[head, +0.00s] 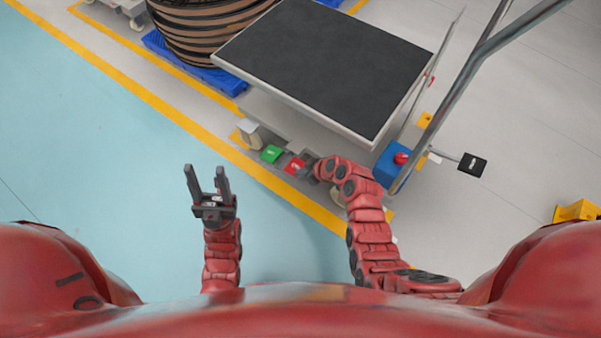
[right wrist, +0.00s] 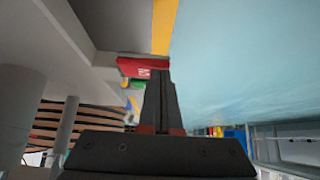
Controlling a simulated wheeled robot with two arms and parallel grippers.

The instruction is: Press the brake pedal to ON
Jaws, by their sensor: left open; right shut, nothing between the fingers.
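A red pedal (head: 295,164) and a green pedal (head: 271,153) sit side by side low at the near edge of the cart (head: 325,70). Their lettering is too small to read. My right gripper (head: 307,166) is shut and empty, right beside the red pedal. In the right wrist view its closed fingertips (right wrist: 160,76) overlap the end of the red pedal (right wrist: 133,67); I cannot tell whether they touch. The green pedal (right wrist: 137,84) shows partly behind it. My left gripper (head: 206,172) is open and empty above the blue floor, left of the pedals.
The cart's dark top overhangs just beyond the pedals. A metal post (head: 440,105) and a blue box with a red button (head: 393,168) stand at its right. A cable reel (head: 200,30) on a blue pallet is at the back left. The blue floor (head: 90,130) is clear.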

